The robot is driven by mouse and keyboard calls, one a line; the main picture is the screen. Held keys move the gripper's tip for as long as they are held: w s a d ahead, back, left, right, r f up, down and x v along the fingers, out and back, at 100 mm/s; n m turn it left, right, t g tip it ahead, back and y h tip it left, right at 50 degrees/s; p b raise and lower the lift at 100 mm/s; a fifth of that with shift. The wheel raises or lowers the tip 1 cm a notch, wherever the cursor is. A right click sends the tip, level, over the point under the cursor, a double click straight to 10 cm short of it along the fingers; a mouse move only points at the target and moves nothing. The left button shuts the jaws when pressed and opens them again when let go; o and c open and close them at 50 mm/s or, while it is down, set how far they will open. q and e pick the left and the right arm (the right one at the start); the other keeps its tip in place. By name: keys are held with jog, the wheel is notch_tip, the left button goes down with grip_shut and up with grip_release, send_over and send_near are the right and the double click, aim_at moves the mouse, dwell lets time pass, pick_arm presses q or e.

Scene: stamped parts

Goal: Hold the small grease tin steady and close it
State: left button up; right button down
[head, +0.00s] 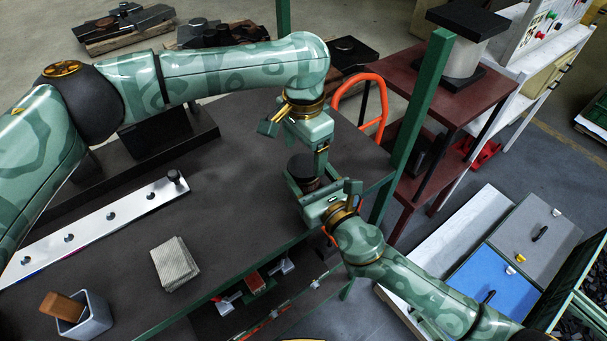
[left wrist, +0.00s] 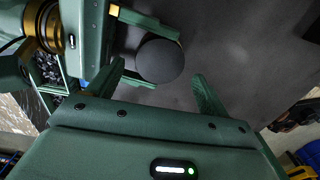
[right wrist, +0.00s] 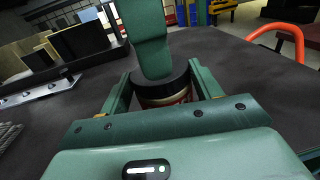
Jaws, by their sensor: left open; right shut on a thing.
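The small grease tin (right wrist: 168,101) stands upright near the table's right end, its banded side partly hidden. Its dark round lid (left wrist: 160,61) sits on top; I cannot tell whether it is fully seated. It also shows in the head view (head: 302,165). My right gripper (head: 309,188) is shut on the tin, with one finger on each side in the right wrist view (right wrist: 163,92). My left gripper (head: 318,160) is open above the tin. In the left wrist view its fingers (left wrist: 160,85) are apart, with the lid beyond and between them.
A white strip with a dark knob (head: 115,222), a stack of grey cloths (head: 174,262) and a grey box with a brown block (head: 88,318) lie on the dark table (head: 225,195). A green post (head: 424,115) and an orange hoop (head: 376,90) stand near the right end.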

aim_at(304, 165)
pick_arm(q)
jog(key=shift+f, duration=1.6)
jog(key=c, duration=1)
jog(key=m, duration=0.4)
jog(key=shift+m, duration=0.4)
jog(key=o, duration=1.1)
jog(key=shift+r, duration=2.3)
jog(key=shift+c, duration=0.5)
